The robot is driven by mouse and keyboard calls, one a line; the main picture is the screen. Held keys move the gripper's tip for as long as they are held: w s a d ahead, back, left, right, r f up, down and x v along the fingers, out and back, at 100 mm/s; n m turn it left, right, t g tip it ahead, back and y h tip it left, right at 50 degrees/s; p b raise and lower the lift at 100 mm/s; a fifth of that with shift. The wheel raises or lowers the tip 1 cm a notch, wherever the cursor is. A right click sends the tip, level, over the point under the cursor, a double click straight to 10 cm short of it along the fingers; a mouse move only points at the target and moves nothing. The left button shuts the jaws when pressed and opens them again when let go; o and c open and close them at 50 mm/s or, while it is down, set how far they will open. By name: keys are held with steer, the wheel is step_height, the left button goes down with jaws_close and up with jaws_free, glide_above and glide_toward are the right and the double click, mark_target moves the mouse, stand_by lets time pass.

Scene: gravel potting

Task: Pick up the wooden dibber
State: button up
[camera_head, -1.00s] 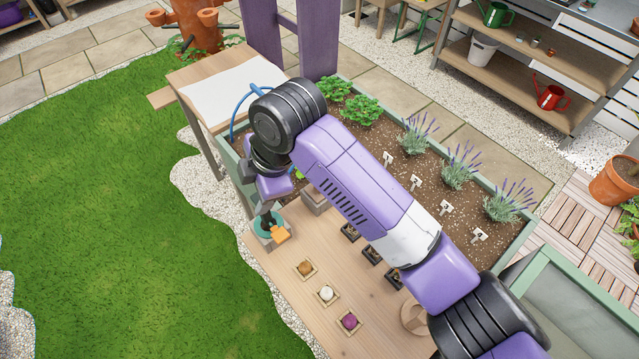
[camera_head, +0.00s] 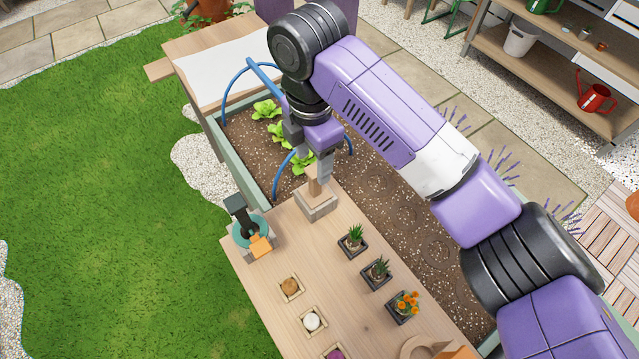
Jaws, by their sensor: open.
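The wooden dibber (camera_head: 315,186) appears as a pale wooden piece standing upright in a square grey block (camera_head: 318,208) at the far end of the wooden worktop. My gripper (camera_head: 317,174) points down right at its top, with a grey finger beside the wood. The jaws are open. The fingers and my wrist hide part of the dibber, and I cannot tell whether they touch it.
A teal round tool stand (camera_head: 250,232) with a dark handle and orange part is left of the block. Three small potted plants, including one with orange flowers (camera_head: 406,303), and small dishes (camera_head: 290,287) sit nearer. A blue hoop (camera_head: 279,172) arches over the soil bed beside my gripper.

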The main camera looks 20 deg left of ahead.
mark_target(315, 189)
steer(key=shift+d+f+p, duration=0.15)
steer(key=shift+f+p, duration=0.1)
steer(key=shift+f, duration=1.5)
steer(key=shift+d+f+p, duration=0.1)
steer(key=shift+f+p, duration=0.1)
steer(key=shift+f, duration=1.5)
jaws_close()
